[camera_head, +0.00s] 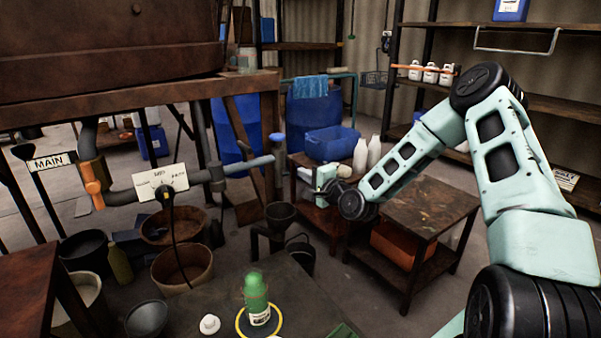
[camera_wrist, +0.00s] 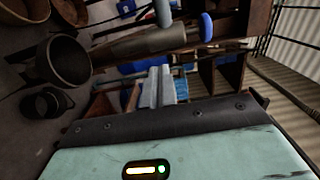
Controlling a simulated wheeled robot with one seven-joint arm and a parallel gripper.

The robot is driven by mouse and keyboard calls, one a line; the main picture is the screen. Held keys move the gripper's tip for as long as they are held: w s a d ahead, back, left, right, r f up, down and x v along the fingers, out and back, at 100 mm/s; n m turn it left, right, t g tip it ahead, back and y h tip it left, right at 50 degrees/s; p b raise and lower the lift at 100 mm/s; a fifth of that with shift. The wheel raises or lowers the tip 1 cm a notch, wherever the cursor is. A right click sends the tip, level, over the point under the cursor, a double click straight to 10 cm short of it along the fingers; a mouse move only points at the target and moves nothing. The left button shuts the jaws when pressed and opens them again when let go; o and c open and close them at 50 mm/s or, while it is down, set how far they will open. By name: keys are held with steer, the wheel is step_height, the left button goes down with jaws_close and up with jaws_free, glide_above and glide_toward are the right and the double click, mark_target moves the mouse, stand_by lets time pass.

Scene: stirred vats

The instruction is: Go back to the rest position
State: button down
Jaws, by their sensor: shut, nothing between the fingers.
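My arm reaches in from the right side of the head view and bends down to my gripper (camera_head: 312,176). My gripper is held in the air near the middle of the picture, to the right of the grey pipe's blue end (camera_head: 276,138). In the wrist view the fingers (camera_wrist: 158,86) are together, with nothing seen between them. No rest position is marked in either view.
A green bottle (camera_head: 256,297) stands in a yellow ring on the front table (camera_head: 302,315), beside a white cap (camera_head: 210,324). A dark funnel (camera_head: 281,213) stands behind. A low wooden table (camera_head: 425,212) is under my arm. White bottles (camera_head: 360,156) stand behind my gripper.

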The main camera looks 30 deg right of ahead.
steer(key=s+d, duration=0.1)
steer(key=s, duration=0.6)
steer(key=shift+d, duration=0.2)
steer(key=shift+w, duration=0.1)
steer(key=s+a+f+n+g+y, duration=0.1)
steer(key=a+f+n+g+y, duration=0.15)
steer(key=a+n+g, duration=0.8)
steer(key=s+a+n+g, duration=0.2)
steer(key=s+a+n, duration=0.4)
steer(key=s+a, duration=0.7)
steer(key=s+a+r+n+g+h, duration=0.1)
steer(key=s+a+r+n+g, duration=0.15)
steer(key=s, duration=0.45)
steer(key=s+a+r+n+g+h, duration=0.1)
steer(key=s+a+r+n, duration=0.15)
steer(key=s, duration=0.55)
steer(key=s+a+r+n+g+h, duration=0.2)
steer(key=s+r+n, duration=0.1)
steer(key=s, duration=0.4)
step_height(320, 180, up, 12)
steer(key=p, duration=1.3)
steer(key=shift+w+d+r, duration=0.15)
steer(key=shift+d, duration=0.05)
